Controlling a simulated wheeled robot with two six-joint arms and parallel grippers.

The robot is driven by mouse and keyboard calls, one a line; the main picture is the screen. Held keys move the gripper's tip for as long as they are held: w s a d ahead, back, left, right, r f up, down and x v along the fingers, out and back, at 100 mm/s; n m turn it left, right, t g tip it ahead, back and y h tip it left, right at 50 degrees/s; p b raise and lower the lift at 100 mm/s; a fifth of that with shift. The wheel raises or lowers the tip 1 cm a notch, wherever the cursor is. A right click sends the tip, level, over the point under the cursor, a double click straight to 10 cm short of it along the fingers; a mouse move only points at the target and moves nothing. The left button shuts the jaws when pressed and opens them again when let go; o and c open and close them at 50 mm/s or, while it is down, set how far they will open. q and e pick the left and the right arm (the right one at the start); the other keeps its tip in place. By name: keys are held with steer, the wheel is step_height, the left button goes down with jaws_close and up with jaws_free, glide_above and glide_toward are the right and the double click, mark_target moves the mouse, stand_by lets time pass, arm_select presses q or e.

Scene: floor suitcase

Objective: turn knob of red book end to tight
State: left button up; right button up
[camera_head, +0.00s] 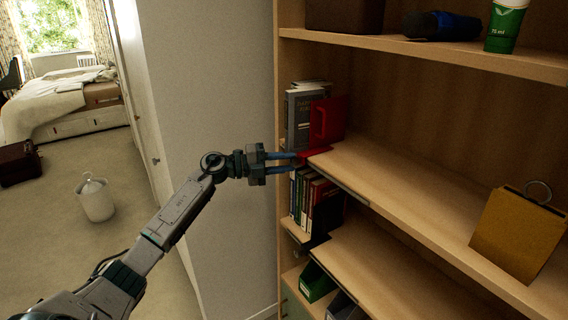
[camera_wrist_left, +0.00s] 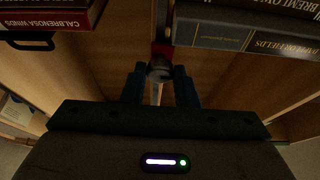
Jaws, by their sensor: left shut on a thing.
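The red book end (camera_head: 326,120) stands upright on the middle shelf at its left end, against a few books. Its red clamp part reaches to the shelf's front edge, and a bit of red (camera_wrist_left: 162,51) shows in the left wrist view. My left gripper (camera_head: 294,162) is at that edge, its blue fingers reaching in from the left. In the left wrist view, the gripper (camera_wrist_left: 159,78) has its fingers on both sides of a round grey knob (camera_wrist_left: 159,69), shut on it. The knob is hidden in the head view. My right gripper is not in view.
Grey and dark books (camera_head: 300,112) stand beside the book end. A yellow-brown object with a ring (camera_head: 517,235) stands at the right. The shelf board (camera_head: 400,185) between is clear. A wall (camera_head: 225,90) is at the left.

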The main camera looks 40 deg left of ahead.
arm_select(q)
steer(key=o, duration=1)
steer(key=shift+s+a+f, duration=0.15)
steer(key=shift+s+a, duration=0.1)
steer(key=b+v, duration=0.4)
steer(key=v, duration=0.6)
steer(key=shift+b, duration=0.4)
